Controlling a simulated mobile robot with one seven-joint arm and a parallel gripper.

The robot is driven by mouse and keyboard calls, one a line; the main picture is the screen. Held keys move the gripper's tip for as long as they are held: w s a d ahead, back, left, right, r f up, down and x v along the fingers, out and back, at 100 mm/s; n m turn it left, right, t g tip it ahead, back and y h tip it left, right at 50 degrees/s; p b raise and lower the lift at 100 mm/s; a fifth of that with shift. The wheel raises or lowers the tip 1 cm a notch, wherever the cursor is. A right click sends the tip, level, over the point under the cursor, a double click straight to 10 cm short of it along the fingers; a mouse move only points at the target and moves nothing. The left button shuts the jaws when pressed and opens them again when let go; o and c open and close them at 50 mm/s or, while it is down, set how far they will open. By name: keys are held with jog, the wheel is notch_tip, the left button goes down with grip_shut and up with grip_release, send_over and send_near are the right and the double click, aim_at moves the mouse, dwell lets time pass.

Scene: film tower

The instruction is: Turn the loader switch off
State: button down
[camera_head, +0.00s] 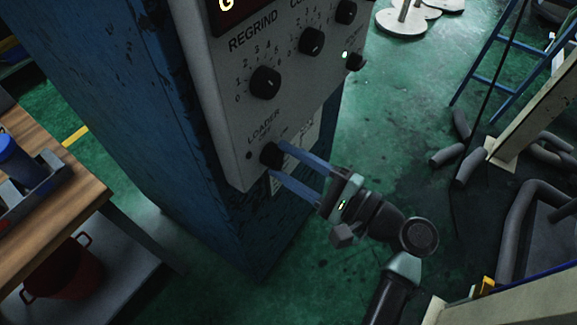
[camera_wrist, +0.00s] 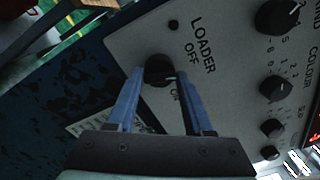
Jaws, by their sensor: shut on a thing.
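The loader switch (camera_head: 271,155) is a black round knob low on a grey control panel (camera_head: 228,150), under the label LOADER. My gripper (camera_head: 279,161) reaches it from the right, with its two blue fingers on either side of the knob. In the wrist view the loader switch (camera_wrist: 158,71) sits between the fingertips of my gripper (camera_wrist: 157,75), which are shut on it. The words LOADER and OFF show beside the knob, and ON is partly hidden by a finger. A small dark lamp (camera_wrist: 173,24) sits near the switch.
The regrind knob (camera_head: 265,83) and other black knobs sit higher on the panel. The panel is fixed to a worn blue column (camera_head: 130,110). A wooden bench (camera_head: 60,185) stands at the left. Green floor (camera_head: 400,130) is open to the right, before grey pipes (camera_head: 462,140).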

jog(key=shift+f+n+b, duration=0.2)
jog(key=shift+n+b, duration=1)
jog(key=shift+n, duration=0.8)
jog(key=c, duration=0.5)
grip_release()
jog(key=shift+o, duration=0.7)
jog(key=shift+r, duration=0.15)
jog(key=b+v, duration=0.1)
jog(key=v, duration=1.2)
